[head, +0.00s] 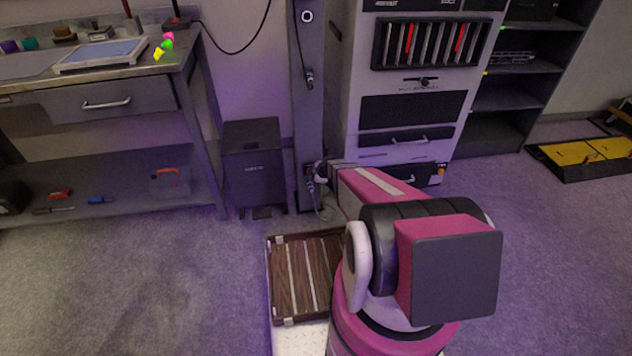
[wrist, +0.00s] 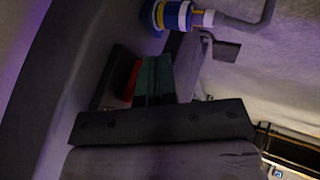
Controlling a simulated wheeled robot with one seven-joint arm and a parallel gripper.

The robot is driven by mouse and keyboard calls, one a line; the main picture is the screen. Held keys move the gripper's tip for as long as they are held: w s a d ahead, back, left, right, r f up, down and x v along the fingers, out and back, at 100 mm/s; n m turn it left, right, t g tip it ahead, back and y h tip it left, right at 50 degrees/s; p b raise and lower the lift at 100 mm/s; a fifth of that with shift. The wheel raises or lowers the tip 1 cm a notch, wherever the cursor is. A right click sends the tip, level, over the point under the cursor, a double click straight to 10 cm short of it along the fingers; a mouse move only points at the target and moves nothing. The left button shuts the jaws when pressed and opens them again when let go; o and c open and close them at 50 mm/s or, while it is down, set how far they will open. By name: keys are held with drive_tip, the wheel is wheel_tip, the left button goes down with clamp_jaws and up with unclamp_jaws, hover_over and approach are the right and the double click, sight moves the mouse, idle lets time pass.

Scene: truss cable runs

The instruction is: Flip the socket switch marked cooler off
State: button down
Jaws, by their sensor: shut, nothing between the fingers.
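A dark upright post (head: 307,120) stands in the middle of the head view, with a socket (head: 309,170) low on it, partly hidden by my gripper (head: 321,172). In the wrist view, my gripper (wrist: 153,80) is shut and empty, its fingertips close to a dark socket housing. A red part (wrist: 132,82), perhaps the switch rocker, shows right beside the fingers; I cannot tell whether they touch. A blue plug (wrist: 174,15) with white and yellow bands sits by the housing, a grey cable leaving it. No cooler marking is readable, and the switch position is unclear.
A dark box unit (head: 254,165) stands left of the post, and a white equipment cabinet (head: 410,95) right of it. A brown slatted case (head: 305,275) lies on the floor before the post. A workbench (head: 110,80) is at left. Open floor lies at far left and right.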

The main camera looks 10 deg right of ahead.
drive_tip(key=shift+w, duration=0.1)
drive_tip(key=shift+w+f, duration=0.1)
drive_tip(key=shift+w, duration=0.25)
idle(0.4)
